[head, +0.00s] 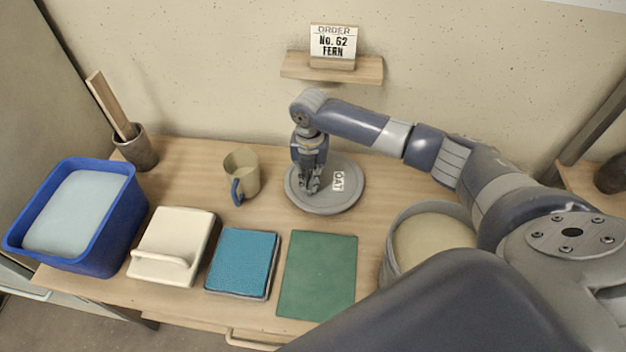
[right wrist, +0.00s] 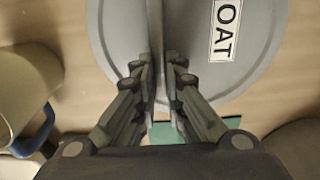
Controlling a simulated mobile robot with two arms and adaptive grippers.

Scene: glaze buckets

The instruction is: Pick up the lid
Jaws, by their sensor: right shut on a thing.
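The lid (head: 339,203) is a round grey disc with a white label reading OAT. It lies at the back middle of the table in the head view, and it fills the upper part of the right wrist view (right wrist: 262,70). My right gripper (head: 311,188) reaches down over the left part of the lid. In the right wrist view its fingers (right wrist: 158,95) are shut on a thin upright grey part of the lid. The fingers hide much of that part. I cannot tell whether the lid is clear of the table. My left gripper is not in view.
An open bucket with pale contents (head: 432,238) stands right of the green mat (head: 317,275). A mug (head: 241,172) stands left of the lid. A blue tub (head: 112,233), a cream lidded box (head: 170,238) and a teal sponge pad (head: 243,260) line the left. An order card (head: 333,42) sits on a shelf.

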